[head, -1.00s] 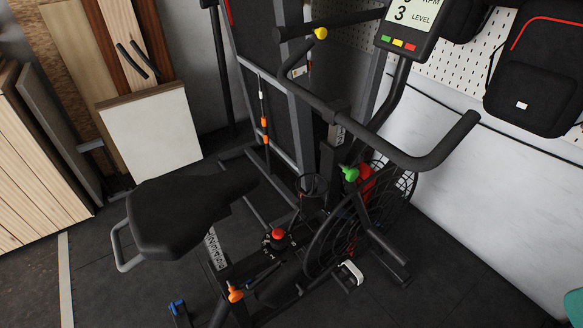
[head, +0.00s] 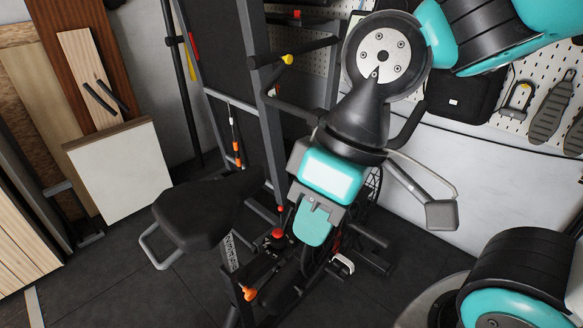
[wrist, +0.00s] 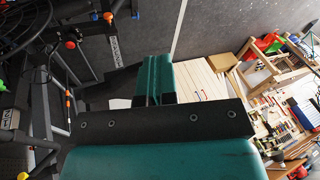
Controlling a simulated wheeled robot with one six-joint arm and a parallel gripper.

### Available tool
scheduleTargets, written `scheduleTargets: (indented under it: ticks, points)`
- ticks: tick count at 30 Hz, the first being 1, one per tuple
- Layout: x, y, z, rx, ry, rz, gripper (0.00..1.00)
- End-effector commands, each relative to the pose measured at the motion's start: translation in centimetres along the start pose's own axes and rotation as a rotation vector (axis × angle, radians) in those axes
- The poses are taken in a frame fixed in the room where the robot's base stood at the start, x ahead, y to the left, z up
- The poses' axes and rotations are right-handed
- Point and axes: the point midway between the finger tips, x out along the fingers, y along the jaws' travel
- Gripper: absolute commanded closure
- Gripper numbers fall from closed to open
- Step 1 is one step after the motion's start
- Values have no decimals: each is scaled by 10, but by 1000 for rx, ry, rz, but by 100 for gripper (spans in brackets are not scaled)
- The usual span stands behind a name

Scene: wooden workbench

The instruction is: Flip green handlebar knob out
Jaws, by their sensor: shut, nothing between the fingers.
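In the head view my gripper (head: 312,238) is shut and empty, pointing down in front of the exercise bike's handlebar post. Its teal body and my arm cover the display and the place of the green knob, so the knob is hidden there. In the wrist view my gripper's closed teal fingers (wrist: 155,62) point away from the bike, toward open floor and boards.
A black seat (head: 200,210) is left of my gripper. A red knob (head: 278,235), an orange knob (head: 249,293) and a yellow knob (head: 287,59) are on the bike. A white panel (head: 120,172) leans at the left.

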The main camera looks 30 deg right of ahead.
Motion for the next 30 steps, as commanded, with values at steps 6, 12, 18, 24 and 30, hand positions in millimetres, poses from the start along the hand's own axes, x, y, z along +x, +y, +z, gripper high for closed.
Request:
scheduleTargets:
  ticks: [6, 12, 18, 24, 30]
  points:
    - [0, 0, 0, 0, 0, 0, 100]
    - [0, 4, -4, 13, 1, 9, 100]
    - [3, 71, -60, 217, -3, 157, 100]
    - [16, 214, -133, 617, 10, 462, 100]
    - [40, 337, -158, 973, 44, 760, 100]
